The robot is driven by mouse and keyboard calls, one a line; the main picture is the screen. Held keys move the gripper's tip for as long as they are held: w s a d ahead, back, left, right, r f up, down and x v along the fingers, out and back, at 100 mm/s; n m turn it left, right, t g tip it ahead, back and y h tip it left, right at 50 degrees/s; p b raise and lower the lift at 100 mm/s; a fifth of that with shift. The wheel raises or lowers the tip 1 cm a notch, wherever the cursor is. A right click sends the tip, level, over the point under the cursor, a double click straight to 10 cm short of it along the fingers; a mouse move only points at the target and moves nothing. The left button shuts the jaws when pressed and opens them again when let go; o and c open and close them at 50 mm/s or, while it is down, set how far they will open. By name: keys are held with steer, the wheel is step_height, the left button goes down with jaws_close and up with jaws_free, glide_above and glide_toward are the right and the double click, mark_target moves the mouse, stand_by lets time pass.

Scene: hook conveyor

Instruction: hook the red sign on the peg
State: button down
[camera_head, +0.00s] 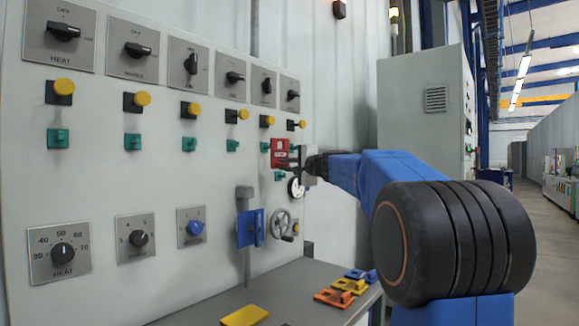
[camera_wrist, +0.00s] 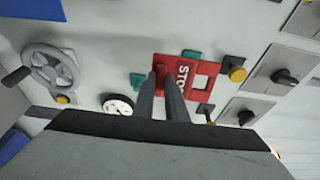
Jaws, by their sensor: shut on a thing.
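The red sign (camera_head: 279,146) is upright close to the panel at its right end, in line with the row of small teal blocks. In the wrist view the red sign (camera_wrist: 206,69) shows white "STOP" lettering and a square opening. My gripper (camera_head: 287,162) is shut on the sign's near side; its two fingers (camera_wrist: 165,82) show in front of the lettering. Teal blocks (camera_wrist: 137,80) show beside the sign, and another teal block (camera_head: 233,145) is left of it. I cannot make out which peg is meant, or whether the sign touches one.
The control panel (camera_head: 100,195) carries several knobs and yellow buttons. A round gauge (camera_wrist: 118,104) and a handwheel (camera_head: 280,223) are below the sign. Orange (camera_head: 333,298), yellow (camera_head: 245,316) and blue (camera_head: 370,276) pieces lie on the grey shelf (camera_head: 215,308). The aisle at right is open.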

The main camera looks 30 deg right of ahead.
steer(key=w+a+f, duration=0.1)
steer(key=w+a, duration=0.1)
steer(key=w, duration=0.4)
stand_by(1.0)
steer(key=shift+a+f, duration=0.1)
stand_by(0.4)
steer(key=c, duration=1.7)
jaws_free()
steer(key=shift+s, duration=0.1)
glide_toward(277, 167)
steer(key=s, duration=0.5)
steer(key=shift+d, duration=0.2)
